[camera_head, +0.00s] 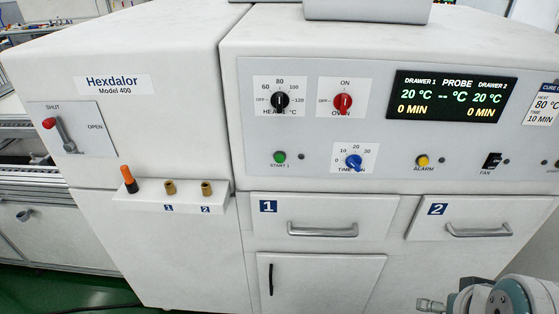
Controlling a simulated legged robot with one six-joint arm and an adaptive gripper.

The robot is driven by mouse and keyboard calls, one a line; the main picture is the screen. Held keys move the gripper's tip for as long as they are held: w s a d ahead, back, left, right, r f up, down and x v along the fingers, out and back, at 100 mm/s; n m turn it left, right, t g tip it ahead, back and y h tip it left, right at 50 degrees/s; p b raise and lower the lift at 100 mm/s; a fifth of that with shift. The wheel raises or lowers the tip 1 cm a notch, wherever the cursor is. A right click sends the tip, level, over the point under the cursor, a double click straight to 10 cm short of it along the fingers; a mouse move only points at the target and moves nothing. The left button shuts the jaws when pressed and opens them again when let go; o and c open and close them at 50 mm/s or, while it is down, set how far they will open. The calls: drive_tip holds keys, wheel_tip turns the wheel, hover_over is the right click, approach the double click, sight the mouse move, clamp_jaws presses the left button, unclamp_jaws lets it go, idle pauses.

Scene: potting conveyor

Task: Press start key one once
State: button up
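The start key one is a round green button (279,157) on the light grey front panel, with the label "START 1" under it. It sits left of the blue timer knob and below the black heat knob. Nothing touches it or covers it. Part of my arm shows at the bottom right corner, well away from the button. My gripper is not in view.
The panel has a black heat knob (280,101), red oven knob (343,103), blue timer knob (353,162), yellow alarm button (422,161) and black fan switch (492,161). The display (451,97) reads 20 °C and 0 MIN for both drawers. Drawer handles (323,230) protrude below.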

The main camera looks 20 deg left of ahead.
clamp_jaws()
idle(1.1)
